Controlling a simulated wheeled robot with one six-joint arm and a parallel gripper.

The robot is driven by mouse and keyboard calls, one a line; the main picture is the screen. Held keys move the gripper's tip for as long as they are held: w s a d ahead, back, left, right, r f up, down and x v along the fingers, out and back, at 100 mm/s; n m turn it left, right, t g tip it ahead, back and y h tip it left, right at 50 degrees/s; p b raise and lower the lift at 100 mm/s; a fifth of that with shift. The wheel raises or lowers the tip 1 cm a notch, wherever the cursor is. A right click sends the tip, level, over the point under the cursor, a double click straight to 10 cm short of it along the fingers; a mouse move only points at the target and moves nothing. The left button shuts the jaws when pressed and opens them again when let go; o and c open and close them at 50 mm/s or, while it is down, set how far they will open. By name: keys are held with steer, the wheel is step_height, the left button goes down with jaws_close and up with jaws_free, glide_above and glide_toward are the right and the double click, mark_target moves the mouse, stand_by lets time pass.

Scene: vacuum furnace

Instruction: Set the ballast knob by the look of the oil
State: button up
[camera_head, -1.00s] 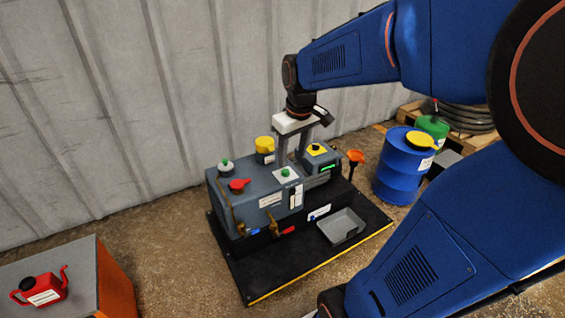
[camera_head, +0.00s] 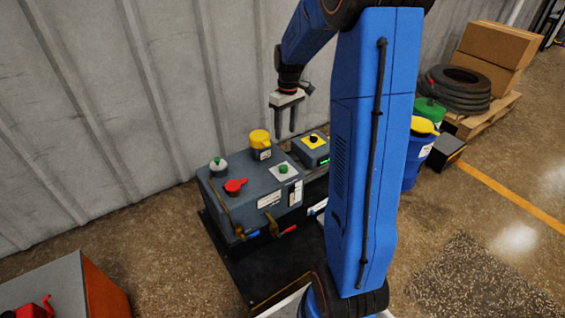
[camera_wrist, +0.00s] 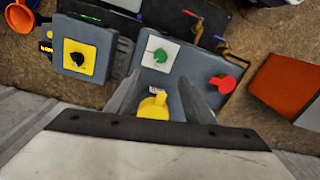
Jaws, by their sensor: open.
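The grey-blue pump (camera_head: 240,195) stands on a black base. On its top is a green knob (camera_head: 283,169) on a white plate, which I take as the ballast knob. It also shows in the wrist view (camera_wrist: 160,56). A white-framed strip, perhaps the oil sight glass (camera_head: 295,193), is on the front face; its oil colour is too small to tell. My gripper (camera_head: 285,133) is open and empty above the pump's back edge, apart from the knob. In the wrist view, the fingers (camera_wrist: 160,82) point toward the pump top, with a yellow cap (camera_wrist: 152,107) between them.
A red cap (camera_head: 235,185) and another green-topped fitting (camera_head: 218,163) sit on the pump. A box with a black knob on a yellow plate (camera_head: 313,139) stands beside it. The corrugated wall is close behind. A blue drum (camera_head: 416,160) stands right, partly behind my arm.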

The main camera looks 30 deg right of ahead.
mark_target(283, 166)
steer(key=f, duration=1.1)
steer(key=a+f, duration=0.1)
steer(key=f, duration=0.4)
steer(key=shift+s+f, duration=0.2)
steer(key=shift+f, duration=0.2)
steer(key=c, duration=1.1)
